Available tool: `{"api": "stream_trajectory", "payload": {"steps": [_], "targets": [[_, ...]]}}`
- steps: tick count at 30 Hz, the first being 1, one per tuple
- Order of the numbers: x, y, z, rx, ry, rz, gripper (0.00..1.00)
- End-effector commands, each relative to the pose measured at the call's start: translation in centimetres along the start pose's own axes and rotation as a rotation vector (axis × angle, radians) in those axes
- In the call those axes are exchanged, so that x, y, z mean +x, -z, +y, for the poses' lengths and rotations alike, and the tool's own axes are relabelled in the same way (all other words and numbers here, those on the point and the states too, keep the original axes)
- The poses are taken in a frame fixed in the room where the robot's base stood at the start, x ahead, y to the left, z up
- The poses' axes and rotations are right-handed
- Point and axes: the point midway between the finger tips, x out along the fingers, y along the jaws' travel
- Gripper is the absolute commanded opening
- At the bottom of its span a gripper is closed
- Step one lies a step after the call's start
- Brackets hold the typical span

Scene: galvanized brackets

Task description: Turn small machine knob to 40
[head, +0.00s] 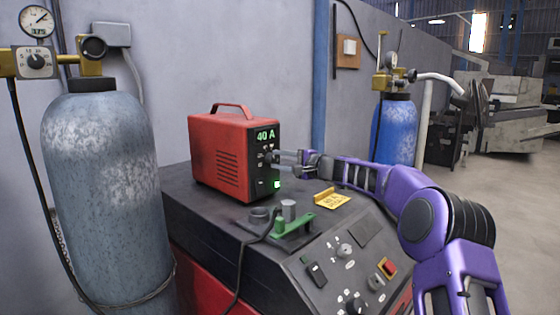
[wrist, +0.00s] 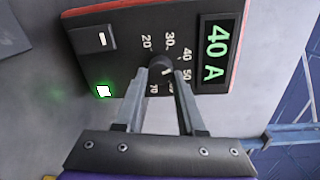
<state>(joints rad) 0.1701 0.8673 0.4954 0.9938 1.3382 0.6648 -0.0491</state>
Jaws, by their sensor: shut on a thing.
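The small red machine (head: 215,135) stands on the dark top of a larger machine. Its green display (head: 265,135) reads 40 A, and the same display shows in the wrist view (wrist: 218,52). The small dark knob (wrist: 161,62) sits on the black front panel, with a dial of numbers such as 20, 30, 40, 50 and 70 around it. My gripper (head: 276,157) reaches the panel from the right, and its two fingers are shut on the knob.
A green lit switch (head: 277,184) is low on the panel. A grey gas cylinder (head: 105,190) stands at left, a blue one (head: 396,130) behind my arm.

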Motion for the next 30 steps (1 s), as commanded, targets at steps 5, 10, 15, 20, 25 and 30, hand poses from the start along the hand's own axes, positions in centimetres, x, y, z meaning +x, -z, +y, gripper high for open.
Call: {"api": "stream_trajectory", "payload": {"steps": [5,10,15,20,25,30], "targets": [[0.0,0.0,0.1,-0.001,-0.001,0.000,0.51],[0.0,0.0,0.1,-0.001,-0.001,0.000,0.69],[0.0,0.0,0.0,-0.001,-0.001,0.000,0.69],[-0.7,0.1,0.0,-0.001,0.000,0.001,0.69],[-3.4,0.2,0.2,-0.002,0.000,0.004,0.69],[-7.7,0.2,0.2,-0.002,0.000,0.005,0.69]]}}
